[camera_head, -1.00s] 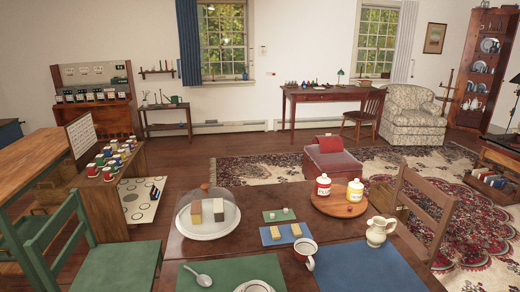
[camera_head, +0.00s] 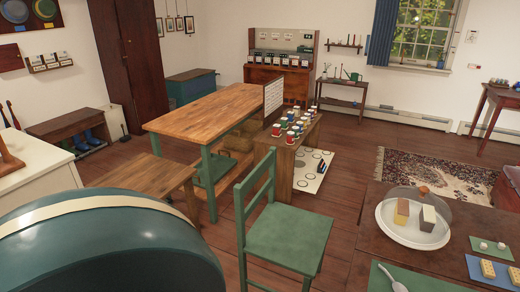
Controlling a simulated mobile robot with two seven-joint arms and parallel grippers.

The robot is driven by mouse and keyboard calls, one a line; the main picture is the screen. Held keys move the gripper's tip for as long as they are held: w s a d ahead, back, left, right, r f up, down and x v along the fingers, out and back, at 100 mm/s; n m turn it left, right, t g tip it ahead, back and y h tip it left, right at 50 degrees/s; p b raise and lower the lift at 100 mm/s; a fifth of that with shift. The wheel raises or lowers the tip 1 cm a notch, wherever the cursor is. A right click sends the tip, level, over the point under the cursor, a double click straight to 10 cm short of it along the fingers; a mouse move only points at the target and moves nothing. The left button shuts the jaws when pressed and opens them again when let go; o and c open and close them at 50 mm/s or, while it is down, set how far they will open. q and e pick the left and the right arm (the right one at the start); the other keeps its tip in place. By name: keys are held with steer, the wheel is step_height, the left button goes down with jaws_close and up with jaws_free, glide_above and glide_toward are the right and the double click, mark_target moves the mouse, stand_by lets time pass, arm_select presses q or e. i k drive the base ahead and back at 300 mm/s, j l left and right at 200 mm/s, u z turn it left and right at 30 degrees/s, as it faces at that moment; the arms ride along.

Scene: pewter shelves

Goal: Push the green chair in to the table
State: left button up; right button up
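The green chair (camera_head: 288,238) stands in the middle of the camera_head view. It is upright, with its slatted back on the left and its seat toward the right. The dark wooden dining table (camera_head: 385,262) is at the lower right, and a strip of floor shows between its edge and the chair seat. Neither of my grippers shows in this view.
A wooden workbench (camera_head: 205,115) with green legs and a display stand (camera_head: 290,160) of coloured cups are behind the chair. A glass-domed plate (camera_head: 385,212) is on the table. A large green rounded object (camera_head: 110,255) fills the lower left. Floor is open behind the chair.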

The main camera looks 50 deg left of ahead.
mark_target(295, 239)
steer(key=k+j, duration=0.1)
steer(key=j, duration=0.8)
steer(key=k+j, duration=0.15)
steer(key=j, duration=0.8)
steer(key=k, duration=0.05)
